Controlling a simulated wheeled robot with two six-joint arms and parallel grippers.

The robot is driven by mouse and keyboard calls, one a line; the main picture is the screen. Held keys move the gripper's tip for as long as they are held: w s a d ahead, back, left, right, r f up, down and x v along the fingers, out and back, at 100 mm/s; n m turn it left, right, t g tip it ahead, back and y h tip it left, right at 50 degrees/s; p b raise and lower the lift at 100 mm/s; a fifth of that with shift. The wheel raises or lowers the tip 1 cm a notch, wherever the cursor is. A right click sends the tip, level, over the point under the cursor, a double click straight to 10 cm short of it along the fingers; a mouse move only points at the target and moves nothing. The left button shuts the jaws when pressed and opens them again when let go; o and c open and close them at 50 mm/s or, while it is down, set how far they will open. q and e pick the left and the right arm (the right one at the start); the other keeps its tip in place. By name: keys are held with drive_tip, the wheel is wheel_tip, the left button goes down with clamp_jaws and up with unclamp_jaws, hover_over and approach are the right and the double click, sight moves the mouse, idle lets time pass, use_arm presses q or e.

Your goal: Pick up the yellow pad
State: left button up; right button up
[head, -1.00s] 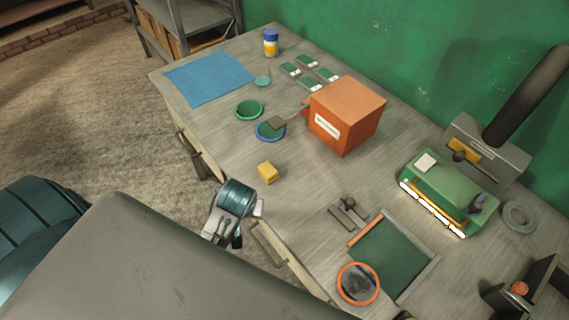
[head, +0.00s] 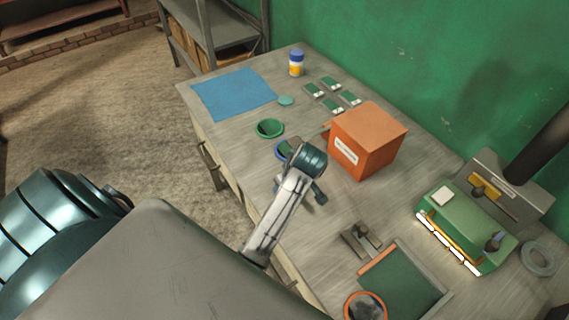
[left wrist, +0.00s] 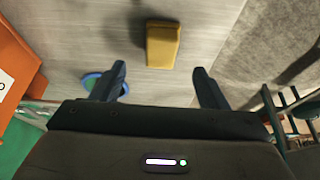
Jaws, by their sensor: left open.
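The yellow pad (left wrist: 162,44) is a small block lying on the workbench. In the left wrist view it sits just beyond the gap between my left gripper's fingers, roughly centred and apart from both. My left gripper (left wrist: 160,72) is open and empty. In the head view my left gripper (head: 299,188) hangs over the bench near its front edge, and its arm and wrist hide the pad there. My right gripper does not show.
The orange box (head: 368,140) stands right of my left gripper. A blue-rimmed dish (left wrist: 92,82) lies near one finger, with a green bowl (head: 270,128) farther back. A green tray (head: 405,283) lies nearer the front right. The bench edge is close.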

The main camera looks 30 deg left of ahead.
use_arm(q)
drive_tip(key=shift+x, duration=0.9)
drive_tip(key=p+x, duration=0.3)
drive_tip(key=x, duration=0.1)
drive_tip(key=shift+a+f, duration=0.2)
drive_tip(key=shift+f, duration=0.05)
drive_tip(key=shift+a+f, duration=0.15)
drive_tip(key=shift+f, duration=0.25)
drive_tip(key=c, duration=1.1)
